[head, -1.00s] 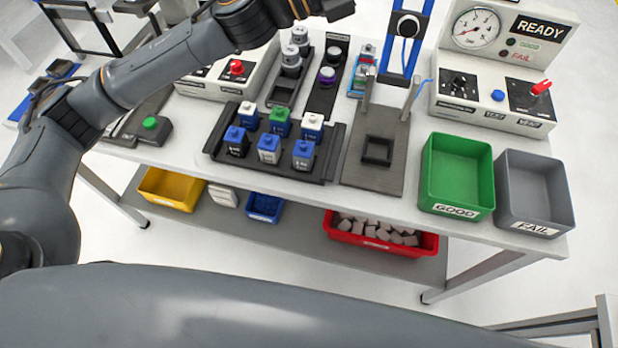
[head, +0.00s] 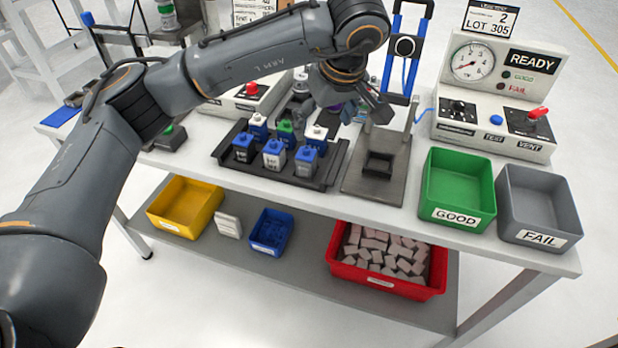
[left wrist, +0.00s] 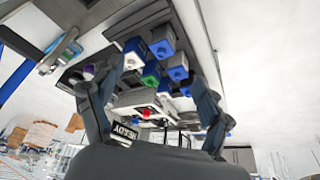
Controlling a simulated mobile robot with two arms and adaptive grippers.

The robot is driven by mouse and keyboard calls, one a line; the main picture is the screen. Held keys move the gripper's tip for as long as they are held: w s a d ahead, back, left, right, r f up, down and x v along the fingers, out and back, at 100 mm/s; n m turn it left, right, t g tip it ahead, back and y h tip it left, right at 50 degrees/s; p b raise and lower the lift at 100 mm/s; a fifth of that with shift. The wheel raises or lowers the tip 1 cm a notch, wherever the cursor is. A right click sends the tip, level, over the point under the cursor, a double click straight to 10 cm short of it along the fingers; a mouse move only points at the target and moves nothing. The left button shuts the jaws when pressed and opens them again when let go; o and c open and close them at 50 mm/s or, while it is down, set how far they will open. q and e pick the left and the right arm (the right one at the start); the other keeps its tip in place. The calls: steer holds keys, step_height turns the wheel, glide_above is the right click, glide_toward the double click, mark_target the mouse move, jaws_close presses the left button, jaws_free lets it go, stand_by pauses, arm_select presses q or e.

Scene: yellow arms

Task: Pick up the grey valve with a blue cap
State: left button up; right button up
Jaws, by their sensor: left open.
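The grey valve with a blue cap (head: 306,163) stands upright at the front right of the black tray (head: 328,176) in the head view. My left gripper (head: 366,110) is open and empty, above and behind the tray's right end, apart from the valve. In the left wrist view its two fingers (left wrist: 158,88) are spread wide, with several valves beyond them; which is the grey one there I cannot tell. My right gripper is not in view.
A fixture plate with a black square holder (head: 378,165) stands right of the tray. Beyond are the green GOOD bin (head: 455,190), the grey FAIL bin (head: 540,205) and the gauge box (head: 490,95). Behind the tray stand other parts, partly hidden by my arm.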

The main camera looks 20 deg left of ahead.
mark_target(307, 150)
arm_select(q)
steer(key=x, duration=0.5)
steer(key=a+x, duration=0.1)
steer(key=x, duration=0.2)
steer(key=shift+w+a+f, duration=0.15)
steer(key=shift+w, duration=0.1)
steer(key=x, duration=0.1)
steer(key=p+x, duration=0.1)
steer(key=x, duration=0.1)
steer(key=p+x, duration=0.1)
steer(key=shift+w+a+f, duration=0.1)
steer(key=shift+a, duration=0.2)
steer(key=shift+w+a+f, duration=0.1)
steer(key=shift+w+f, duration=0.05)
steer(key=shift+f, duration=0.25)
steer(key=shift+y, duration=0.3)
steer(key=c, duration=1.3)
